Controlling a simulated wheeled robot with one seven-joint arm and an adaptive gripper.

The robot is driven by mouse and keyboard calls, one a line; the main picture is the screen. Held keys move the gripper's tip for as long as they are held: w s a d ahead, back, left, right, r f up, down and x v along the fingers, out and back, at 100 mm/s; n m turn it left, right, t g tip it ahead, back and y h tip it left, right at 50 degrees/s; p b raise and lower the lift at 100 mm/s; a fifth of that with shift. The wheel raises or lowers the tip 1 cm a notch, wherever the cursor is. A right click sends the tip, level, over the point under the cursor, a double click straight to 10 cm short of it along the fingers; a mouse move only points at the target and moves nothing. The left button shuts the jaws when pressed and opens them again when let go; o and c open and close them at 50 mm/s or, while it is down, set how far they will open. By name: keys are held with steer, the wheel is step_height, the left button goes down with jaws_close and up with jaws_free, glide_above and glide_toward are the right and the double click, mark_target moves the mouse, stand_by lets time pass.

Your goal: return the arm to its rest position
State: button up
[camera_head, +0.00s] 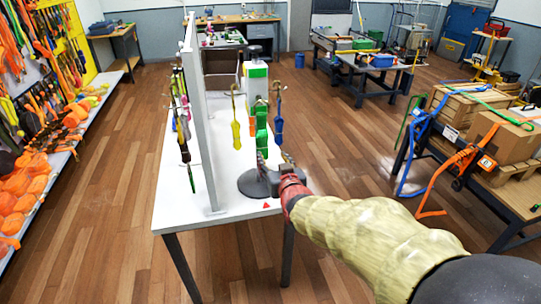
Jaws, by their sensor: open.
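My gripper (274,162) is at the end of my arm, which reaches in from the lower right with a yellowish sleeve. It is over the right part of the white table (184,205), above a dark round base (255,184). Its fingers are small in the picture and stand apart, with nothing seen between them. A green strap piece (262,125) hangs just behind and above the fingers. A yellow strap piece (236,130) hangs to its left, and a blue one (278,123) to its right. The arm hides part of the table's right edge.
A grey upright panel (199,125) stands on the table, with straps hanging on its left side. Boxes with straps (470,115) are on a bench at right. Wooden floor (110,160) is clear at left.

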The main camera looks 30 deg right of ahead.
steer(key=s+a+f+g+y, duration=0.2)
steer(key=s+a+f+g, duration=0.2)
steer(key=s+f+g, duration=0.55)
steer(key=s+a+r+n+y, duration=0.1)
steer(key=s+a+r, duration=0.3)
steer(key=s, duration=0.5)
steer(key=s+a+r+n+y, duration=0.1)
steer(key=s+a+r, duration=0.3)
steer(key=s+a, duration=0.4)
steer(key=shift+s+a+r+n, duration=0.25)
steer(key=shift+s+r+n, duration=0.1)
steer(key=shift+s+n, duration=0.3)
stand_by(0.5)
